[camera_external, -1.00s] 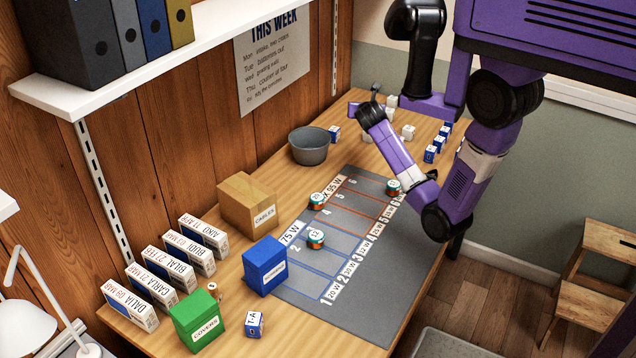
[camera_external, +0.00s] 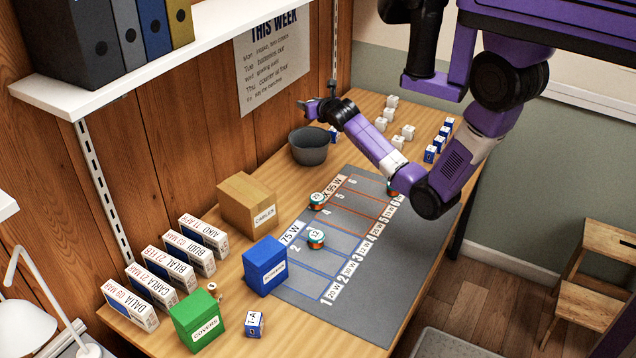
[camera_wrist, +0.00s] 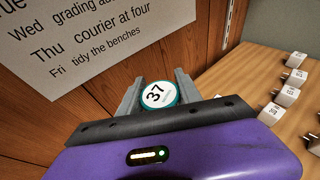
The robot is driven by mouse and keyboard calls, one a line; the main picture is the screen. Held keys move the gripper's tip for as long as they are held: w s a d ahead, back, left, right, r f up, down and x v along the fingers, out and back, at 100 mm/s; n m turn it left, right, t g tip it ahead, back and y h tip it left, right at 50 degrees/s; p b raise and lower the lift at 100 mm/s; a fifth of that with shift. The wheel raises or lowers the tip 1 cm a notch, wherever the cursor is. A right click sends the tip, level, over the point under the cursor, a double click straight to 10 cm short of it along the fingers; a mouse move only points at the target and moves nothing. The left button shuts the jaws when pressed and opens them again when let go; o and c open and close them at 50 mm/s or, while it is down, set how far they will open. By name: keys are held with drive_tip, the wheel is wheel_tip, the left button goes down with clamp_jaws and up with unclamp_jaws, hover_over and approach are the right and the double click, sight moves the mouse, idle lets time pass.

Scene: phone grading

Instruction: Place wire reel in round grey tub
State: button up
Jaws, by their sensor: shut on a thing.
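My gripper (camera_external: 308,106) is up in the air just above the round grey tub (camera_external: 309,152), toward its back side. In the wrist view my gripper (camera_wrist: 156,88) is shut on a wire reel (camera_wrist: 158,94), a disc with a teal rim and a white face marked 37. The held reel is hard to make out in the external view. The tub stands upright on the table near the wooden wall; it does not show in the wrist view.
Other reels (camera_external: 316,237) stand on the grey mat (camera_external: 345,310). The cardboard cables box (camera_external: 243,203), blue box (camera_external: 264,267) and green covers box (camera_external: 197,322) stand at the left. White cubes (camera_external: 398,142) and blue-white blocks (camera_external: 430,154) stand at the back right.

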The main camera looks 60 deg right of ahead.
drive_tip(key=shift+f+b, duration=1.2)
drive_tip(key=shift+f, duration=5.7)
drive_tip(key=shift+f, duration=0.35)
drive_tip(key=shift+f+b, duration=0.3)
drive_tip(key=o, duration=1)
drive_tip(key=shift+s, duration=0.1)
drive_tip(key=shift+o, duration=0.3)
drive_tip(key=shift+f, duration=0.15)
drive_tip(key=r+p+v, duration=0.1)
drive_tip(key=v, duration=1.1)
drive_tip(key=shift+r+p, duration=0.3)
drive_tip(key=shift+p, duration=0.05)
